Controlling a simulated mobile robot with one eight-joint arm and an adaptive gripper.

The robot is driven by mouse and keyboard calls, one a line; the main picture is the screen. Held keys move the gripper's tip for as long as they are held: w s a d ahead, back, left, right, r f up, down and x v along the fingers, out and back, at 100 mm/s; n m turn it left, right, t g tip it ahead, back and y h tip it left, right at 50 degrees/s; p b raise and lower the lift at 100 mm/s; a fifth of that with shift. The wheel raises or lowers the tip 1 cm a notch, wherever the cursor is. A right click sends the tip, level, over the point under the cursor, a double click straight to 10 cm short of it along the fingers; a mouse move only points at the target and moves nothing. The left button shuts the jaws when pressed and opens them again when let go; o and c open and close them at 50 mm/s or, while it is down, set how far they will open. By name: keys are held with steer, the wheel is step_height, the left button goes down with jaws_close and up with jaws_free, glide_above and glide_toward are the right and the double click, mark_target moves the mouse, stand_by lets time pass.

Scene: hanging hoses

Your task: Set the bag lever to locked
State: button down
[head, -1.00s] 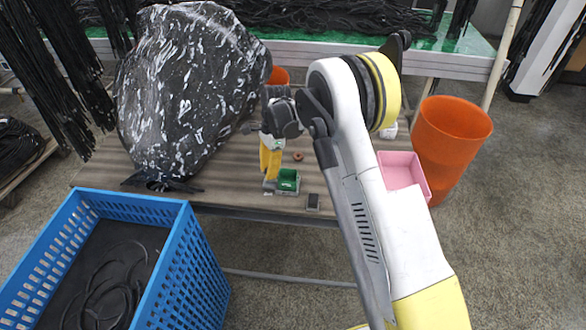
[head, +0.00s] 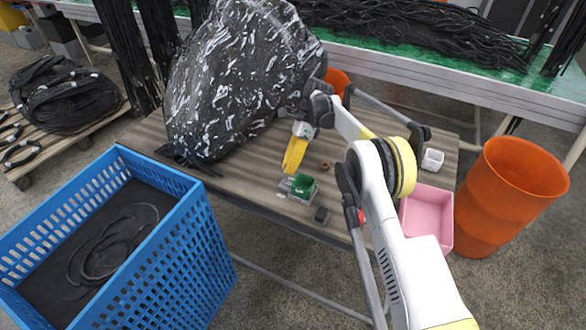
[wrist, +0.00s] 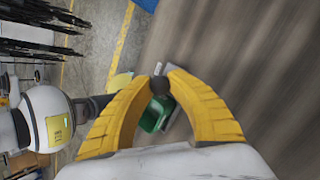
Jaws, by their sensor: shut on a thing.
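The bag lever unit is a small green block on a grey base (head: 303,188), near the front edge of the wooden table. My gripper (head: 289,171) has yellow fingers pointing down at the left side of this unit. In the wrist view, the fingertips (wrist: 161,78) are closed around a dark round knob (wrist: 160,85), which appears to be the lever's end. The green block (wrist: 155,115) shows just behind the fingers. The lever's shaft is mostly hidden, and I cannot tell its position from these views.
A large black-and-white bag (head: 235,85) stands on the table (head: 240,185) left of my gripper. A pink tray (head: 427,215), a white cup (head: 432,160) and an orange bin (head: 505,195) are at the right. A blue crate (head: 185,235) stands front left.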

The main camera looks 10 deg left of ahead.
steer(key=shift+d, duration=0.15)
steer(key=c, duration=1.2)
jaws_free()
steer(key=shift+d, duration=0.1)
step_height(320, 180, up, 10)
